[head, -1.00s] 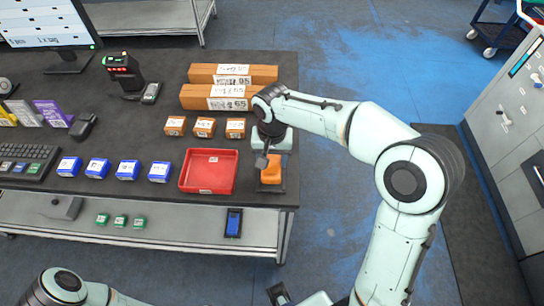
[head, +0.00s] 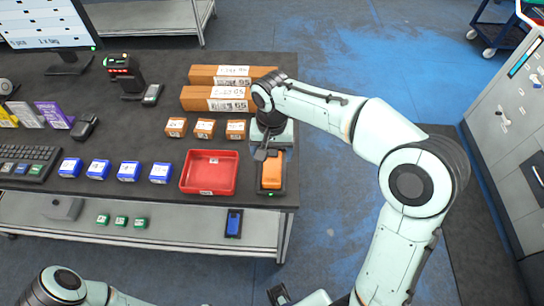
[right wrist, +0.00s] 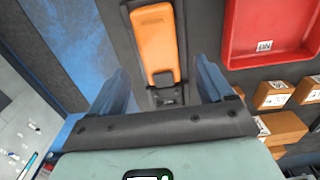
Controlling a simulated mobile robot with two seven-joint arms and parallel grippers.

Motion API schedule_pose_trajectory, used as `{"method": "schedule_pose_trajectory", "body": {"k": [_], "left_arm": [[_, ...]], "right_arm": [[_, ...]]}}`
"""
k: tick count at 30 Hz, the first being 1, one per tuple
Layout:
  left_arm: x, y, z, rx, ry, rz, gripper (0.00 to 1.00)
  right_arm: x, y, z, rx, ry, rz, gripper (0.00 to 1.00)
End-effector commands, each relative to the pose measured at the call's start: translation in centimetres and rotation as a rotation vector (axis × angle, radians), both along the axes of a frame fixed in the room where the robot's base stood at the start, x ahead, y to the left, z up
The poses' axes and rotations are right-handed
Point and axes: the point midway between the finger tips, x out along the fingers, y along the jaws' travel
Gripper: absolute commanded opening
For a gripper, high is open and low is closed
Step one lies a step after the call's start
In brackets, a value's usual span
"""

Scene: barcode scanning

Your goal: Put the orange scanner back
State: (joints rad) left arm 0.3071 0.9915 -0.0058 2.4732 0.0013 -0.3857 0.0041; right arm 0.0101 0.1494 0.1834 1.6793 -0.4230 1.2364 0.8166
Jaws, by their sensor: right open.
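The orange scanner (head: 271,171) lies in a dark holder (head: 282,191) at the right end of the table, right of the red tray. In the right wrist view the scanner (right wrist: 155,45) lies lengthwise along the dark holder (right wrist: 180,12). My right gripper (head: 262,154) is just above the near-arm end of the scanner. In the right wrist view its two blue-grey fingers (right wrist: 162,85) are spread wide, with a gap on both sides of the scanner. It is empty.
The red tray (head: 208,190) is empty, left of the scanner. Several small orange boxes (head: 204,128) and long brown boxes (head: 229,98) stand behind it. Blue boxes (head: 128,171) stand left. A blue device (head: 233,224) lies on the lower shelf. Floor right of the table is clear.

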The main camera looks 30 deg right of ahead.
Motion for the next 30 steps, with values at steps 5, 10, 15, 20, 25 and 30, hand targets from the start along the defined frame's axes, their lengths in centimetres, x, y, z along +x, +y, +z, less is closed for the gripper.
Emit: {"method": "schedule_pose_trajectory", "body": {"k": [5, 10, 15, 20, 25, 30], "left_arm": [[0.5, 0.0, 0.9, -0.001, -0.005, 0.0, 0.0], [0.8, 0.0, 1.6, 0.0, -0.009, 0.0, 0.0], [0.9, 0.0, 1.8, 0.0, -0.01, 0.0, 0.0], [0.9, 0.0, 1.8, 0.0, -0.01, 0.0, 0.0], [0.9, 0.0, 1.8, 0.0, -0.01, 0.0, 0.0], [0.9, 0.0, 1.8, 0.0, -0.01, 0.0, 0.0]], "right_arm": [[0.1, 0.0, 4.5, 0.0, -0.006, 0.001, 0.8], [0.1, 0.0, 7.4, 0.0, -0.004, 0.0, 0.8], [0.0, 0.0, 8.7, 0.0, -0.002, 0.0, 0.8], [0.0, 0.0, 8.9, -0.001, -0.001, 0.0, 0.8], [0.0, 0.0, 8.9, -0.001, 0.0, 0.0, 0.8], [0.0, 0.0, 8.9, -0.001, 0.0, 0.0, 0.8]]}}
